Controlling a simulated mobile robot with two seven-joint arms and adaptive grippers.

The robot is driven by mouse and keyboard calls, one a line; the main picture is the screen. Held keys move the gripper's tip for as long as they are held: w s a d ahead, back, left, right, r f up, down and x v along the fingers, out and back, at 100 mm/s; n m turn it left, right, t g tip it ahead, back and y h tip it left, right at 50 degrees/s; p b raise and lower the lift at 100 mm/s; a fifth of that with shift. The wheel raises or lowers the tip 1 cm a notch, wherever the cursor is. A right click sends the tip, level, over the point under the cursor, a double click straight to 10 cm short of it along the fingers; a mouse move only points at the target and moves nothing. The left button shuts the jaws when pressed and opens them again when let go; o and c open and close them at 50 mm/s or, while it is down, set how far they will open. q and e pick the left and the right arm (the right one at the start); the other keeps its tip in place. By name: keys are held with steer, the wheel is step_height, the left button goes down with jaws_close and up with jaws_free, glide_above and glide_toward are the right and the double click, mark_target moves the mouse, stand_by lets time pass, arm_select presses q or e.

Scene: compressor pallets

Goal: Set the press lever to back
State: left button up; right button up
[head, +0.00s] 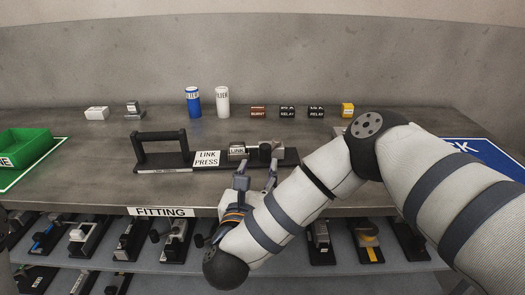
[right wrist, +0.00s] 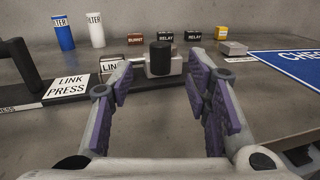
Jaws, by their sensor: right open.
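The link press (head: 287,161) is a long black base on the bench with a white LINK PRESS label (head: 207,158). A black bar handle (head: 160,136) rises at its left end. A grey block marked LINK (head: 238,149) sits right of the label. At the right end a dark upright knob stands by a grey block; in the right wrist view this black knob (right wrist: 160,58) shows between my fingers. Which part is the lever is not clear. My right gripper (head: 256,181) is open and empty, its fingertips just in front of the press's right end. My left gripper is out of view.
Blue (head: 193,102) and white (head: 222,102) filter cylinders stand behind the press, with small burnt and relay blocks to their right. A green bin (head: 28,145) is at left, a blue sign (head: 485,157) at right. A lower shelf holds several devices below the bench edge.

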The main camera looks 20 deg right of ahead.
mark_target(264, 155)
steer(key=w+f+b, duration=0.1)
steer(key=w+d+f+b, duration=0.1)
steer(key=shift+w+d+f, duration=0.15)
steer(key=shift+d+f, duration=0.1)
steer(key=shift+f, duration=0.05)
steer(key=x, duration=0.2)
steer(key=r+x, duration=0.1)
steer(key=x, duration=0.3)
steer(key=shift+w+r, duration=0.3)
steer(key=shift+w, duration=0.05)
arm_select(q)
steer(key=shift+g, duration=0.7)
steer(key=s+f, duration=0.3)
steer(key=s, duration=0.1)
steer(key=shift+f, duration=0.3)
arm_select(e)
jaws_close()
